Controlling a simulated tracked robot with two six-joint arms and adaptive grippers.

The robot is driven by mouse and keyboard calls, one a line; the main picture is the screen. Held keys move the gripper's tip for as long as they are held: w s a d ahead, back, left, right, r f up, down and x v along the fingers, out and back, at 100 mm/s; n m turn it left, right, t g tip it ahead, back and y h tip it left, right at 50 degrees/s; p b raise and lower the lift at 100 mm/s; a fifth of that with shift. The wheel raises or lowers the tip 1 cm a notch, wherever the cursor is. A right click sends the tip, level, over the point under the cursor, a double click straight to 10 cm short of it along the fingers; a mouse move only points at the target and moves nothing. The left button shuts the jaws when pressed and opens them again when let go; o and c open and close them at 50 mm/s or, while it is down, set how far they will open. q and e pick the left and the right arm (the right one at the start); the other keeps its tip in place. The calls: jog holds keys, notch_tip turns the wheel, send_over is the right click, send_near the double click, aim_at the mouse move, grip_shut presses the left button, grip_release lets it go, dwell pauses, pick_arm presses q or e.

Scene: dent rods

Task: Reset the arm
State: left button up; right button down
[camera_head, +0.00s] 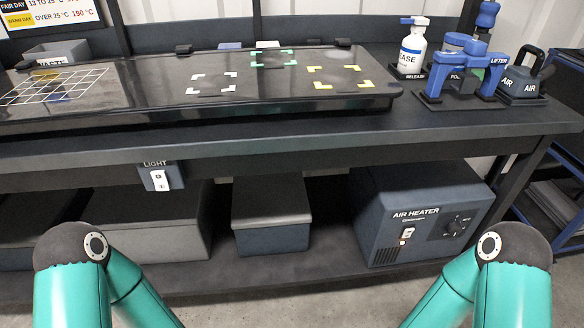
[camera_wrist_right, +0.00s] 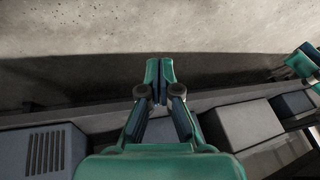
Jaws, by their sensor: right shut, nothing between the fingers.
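In the head view, my two teal arms rise at the lower left and lower right with their dark elbow joints showing. Neither gripper is in that view. In the right wrist view, my right gripper (camera_wrist_right: 159,72) is shut, with its fingertips together and nothing between them. It hangs in front of the bench's lower shelf, over the bare floor.
A dark bench (camera_head: 300,148) carries a black panel (camera_head: 160,95) with white, green and yellow corner marks. A white release bottle (camera_head: 411,50), a blue lifter (camera_head: 460,72) and an air tool (camera_head: 521,80) stand right. Below are an air heater (camera_head: 420,215) and a grey box (camera_head: 271,215).

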jog(key=s+m+g, duration=0.2)
jog(key=s+m, duration=0.3)
jog(key=m, duration=0.1)
notch_tip(320, 180, up, 27)
jog(key=p, duration=2.8)
jog(key=shift+w, duration=0.2)
